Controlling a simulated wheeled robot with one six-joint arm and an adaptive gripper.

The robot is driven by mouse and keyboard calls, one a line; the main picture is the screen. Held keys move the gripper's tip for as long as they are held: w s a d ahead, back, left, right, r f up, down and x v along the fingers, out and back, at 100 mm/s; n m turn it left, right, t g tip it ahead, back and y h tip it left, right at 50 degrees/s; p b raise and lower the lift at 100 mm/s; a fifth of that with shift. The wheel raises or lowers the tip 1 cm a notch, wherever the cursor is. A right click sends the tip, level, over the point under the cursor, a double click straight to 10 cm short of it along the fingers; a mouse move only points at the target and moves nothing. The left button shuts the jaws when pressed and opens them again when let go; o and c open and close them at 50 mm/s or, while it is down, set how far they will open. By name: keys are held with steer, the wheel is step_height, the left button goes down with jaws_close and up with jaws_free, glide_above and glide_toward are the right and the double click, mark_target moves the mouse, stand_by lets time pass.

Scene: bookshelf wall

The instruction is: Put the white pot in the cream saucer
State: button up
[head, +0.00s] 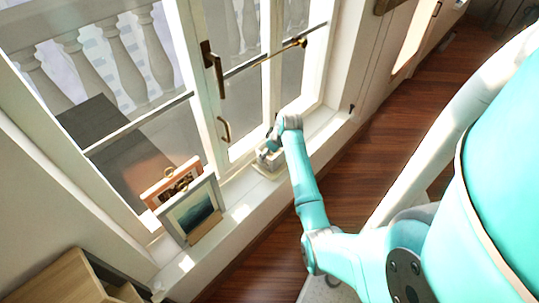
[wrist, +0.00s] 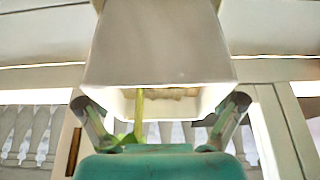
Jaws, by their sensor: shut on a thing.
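The white pot (wrist: 160,45) fills the upper middle of the wrist view, with a green stem and a leaf showing at its open end. My gripper (wrist: 160,105) is shut on it, with one finger at each side. In the head view my gripper (head: 272,144) is over the window sill, and the pot (head: 264,157) shows small below it. A cream saucer (head: 271,173) shows at the pot's base on the sill. I cannot tell whether the pot touches the saucer or is just above it, as the arm and gripper partly cover both.
Picture frames (head: 190,212) lean on the sill to the left. The tall window with dark handles (head: 213,65) stands close behind my gripper. The sill (head: 325,128) is bare to the right. The wooden floor (head: 375,140) lies in front, and a wooden cabinet (head: 60,280) is at lower left.

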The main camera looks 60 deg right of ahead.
steer(key=shift+f, duration=0.75)
steer(key=o, duration=1.2)
steer(key=shift+f, duration=0.15)
